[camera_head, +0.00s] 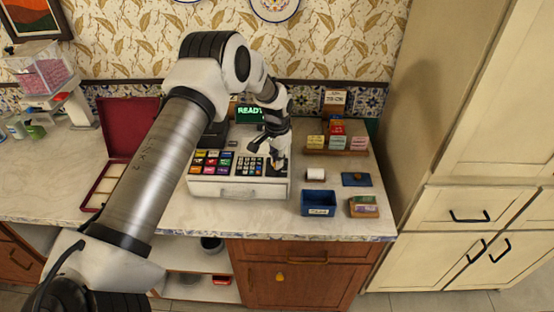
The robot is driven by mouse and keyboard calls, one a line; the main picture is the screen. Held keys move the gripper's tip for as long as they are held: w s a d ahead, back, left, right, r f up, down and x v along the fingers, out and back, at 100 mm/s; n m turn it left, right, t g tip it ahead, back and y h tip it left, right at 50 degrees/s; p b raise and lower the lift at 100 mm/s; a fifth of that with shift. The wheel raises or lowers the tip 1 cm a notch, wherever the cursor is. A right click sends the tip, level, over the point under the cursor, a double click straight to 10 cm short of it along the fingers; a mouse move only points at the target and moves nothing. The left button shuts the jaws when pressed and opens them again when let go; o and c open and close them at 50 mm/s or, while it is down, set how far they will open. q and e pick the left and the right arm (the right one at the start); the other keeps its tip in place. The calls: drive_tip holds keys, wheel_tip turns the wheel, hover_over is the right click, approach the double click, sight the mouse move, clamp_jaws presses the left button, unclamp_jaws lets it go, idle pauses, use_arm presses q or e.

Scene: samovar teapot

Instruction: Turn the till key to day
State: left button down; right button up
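The white till (205,187) stands on the counter, with coloured keys on its left, a number pad toward its right and a drawer in front. Its green display (249,114) reads "READY". My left arm comes in from the left across the picture, and my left gripper (276,163) points down over the right end of the till, beside the number pad. The gripper is small and dark here, so I cannot tell whether its fingers are open or shut, or whether they touch anything. The till key cannot be made out; the gripper covers that part. My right gripper is not in view.
Right of the till are a white roll (315,175), a blue box (318,203), a dark blue pad (356,180) and a small wooden box (364,207). A rack of coloured packets (337,143) stands behind. An open red case (121,128) lies left. Tall cabinets (440,100) bound the right.

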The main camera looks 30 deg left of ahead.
use_arm(q)
drive_tip(key=shift+s+r, duration=0.15)
drive_tip(key=shift+s, duration=0.1)
drive_tip(key=shift+w, duration=0.1)
drive_tip(key=shift+m, duration=0.3)
drive_tip(key=shift+f+m+b, duration=0.2)
drive_tip(key=shift+m+b, duration=0.2)
drive_tip(key=shift+b, duration=0.2)
drive_tip(key=shift+m+b, duration=0.65)
drive_tip(key=shift+m, duration=0.55)
drive_tip(key=shift+m+b, duration=0.55)
drive_tip(key=shift+m, duration=0.65)
drive_tip(key=shift+m+b, duration=0.4)
drive_tip(key=shift+m, duration=1)
